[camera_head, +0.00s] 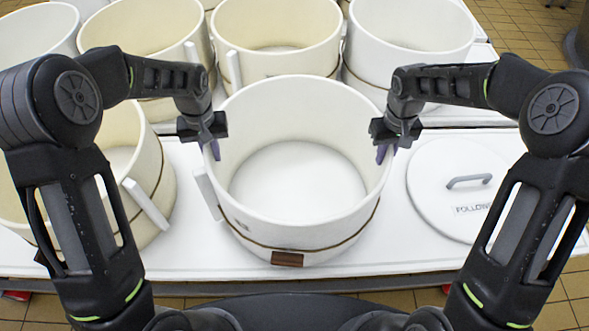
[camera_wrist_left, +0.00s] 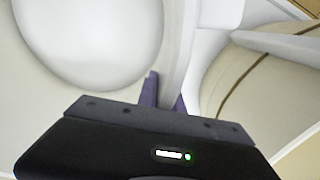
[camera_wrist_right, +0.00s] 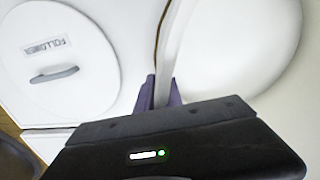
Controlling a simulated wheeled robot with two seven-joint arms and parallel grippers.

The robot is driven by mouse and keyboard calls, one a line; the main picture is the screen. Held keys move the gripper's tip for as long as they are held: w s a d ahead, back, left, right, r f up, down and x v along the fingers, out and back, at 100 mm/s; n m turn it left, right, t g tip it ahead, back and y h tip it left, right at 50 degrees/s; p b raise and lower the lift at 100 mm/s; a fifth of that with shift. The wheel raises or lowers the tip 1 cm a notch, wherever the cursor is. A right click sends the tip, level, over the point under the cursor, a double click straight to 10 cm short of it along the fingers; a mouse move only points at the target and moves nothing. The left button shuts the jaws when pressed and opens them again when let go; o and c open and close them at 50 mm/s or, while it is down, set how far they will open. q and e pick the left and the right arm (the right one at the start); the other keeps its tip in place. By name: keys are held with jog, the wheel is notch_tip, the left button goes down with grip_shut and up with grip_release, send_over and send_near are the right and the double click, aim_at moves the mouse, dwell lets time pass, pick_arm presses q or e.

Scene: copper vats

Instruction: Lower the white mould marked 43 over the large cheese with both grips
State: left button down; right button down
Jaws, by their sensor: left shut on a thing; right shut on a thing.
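The white mould (camera_head: 295,228) is a wide open ring with a thin brown band and a brown tag low on its front; no 43 can be read. It looks level over the white table. My left gripper (camera_head: 213,148) is shut on its left rim, and my right gripper (camera_head: 383,150) is shut on its right rim. The purple fingertips straddle the wall in the left wrist view (camera_wrist_left: 165,97) and right wrist view (camera_wrist_right: 162,95). Inside is a pale round surface (camera_head: 298,180); I cannot tell if it is the large cheese or the table. Any gap underneath is unclear.
A white lid (camera_head: 460,215) with a grey handle, marked FOLLOWER, lies to the right. Another banded mould (camera_head: 150,165) stands close on the left. Several more moulds (camera_head: 275,45) stand behind. The table's front edge (camera_head: 420,275) is close to the held mould.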

pick_arm(q)
jog(key=shift+w+r, duration=0.15)
jog(key=shift+r, duration=0.05)
pick_arm(e)
jog(key=shift+r, duration=0.2)
